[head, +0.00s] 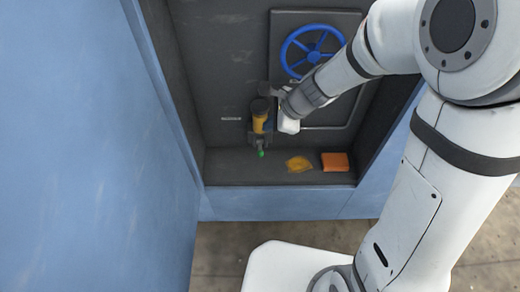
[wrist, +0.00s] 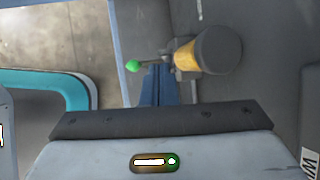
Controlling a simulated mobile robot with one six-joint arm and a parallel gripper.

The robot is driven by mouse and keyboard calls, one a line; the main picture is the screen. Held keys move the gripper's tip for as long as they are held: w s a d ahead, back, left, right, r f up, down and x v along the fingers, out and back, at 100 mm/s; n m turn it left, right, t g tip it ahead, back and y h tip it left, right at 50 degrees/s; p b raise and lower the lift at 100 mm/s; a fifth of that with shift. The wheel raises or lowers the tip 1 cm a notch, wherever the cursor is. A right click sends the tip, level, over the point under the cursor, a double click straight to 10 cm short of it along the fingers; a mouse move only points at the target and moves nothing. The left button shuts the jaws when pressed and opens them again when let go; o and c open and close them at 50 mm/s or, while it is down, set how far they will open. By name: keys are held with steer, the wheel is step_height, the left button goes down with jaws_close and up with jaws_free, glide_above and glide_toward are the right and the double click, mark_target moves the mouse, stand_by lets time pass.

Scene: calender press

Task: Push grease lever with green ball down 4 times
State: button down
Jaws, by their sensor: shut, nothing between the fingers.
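The grease lever's green ball (head: 261,154) sits at the end of a short rod below a yellow grease pump (head: 259,124) with a dark cap. In the wrist view the green ball (wrist: 133,66) is left of the pump, its rod running right to the yellow body (wrist: 187,57). My gripper (wrist: 159,70) is shut and empty. Its blue fingers end close to the lever rod, between ball and pump; I cannot tell whether they touch it. In the head view my gripper is beside the pump's right side, its fingertips mostly hidden.
A blue handwheel (head: 312,48) is on the back panel above right. A yellow cloth-like piece (head: 299,164) and an orange block (head: 335,162) lie on the recess ledge. Blue walls (head: 110,130) bound the recess. A grey pipe runs right of my gripper.

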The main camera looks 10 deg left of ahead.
steer(key=s+d+r+n+h, duration=0.2)
steer(key=s+d+n, duration=0.2)
steer(key=d, duration=0.4)
steer(key=s+d+r+n+h, duration=0.2)
steer(key=s+d+r+n, duration=0.1)
steer(key=d+n, duration=0.3)
steer(key=s+d+r+n+h, duration=0.2)
steer(key=s+d+n, duration=0.3)
steer(key=d, duration=0.5)
steer(key=shift+s+r, duration=0.35)
steer(key=shift+r, duration=0.15)
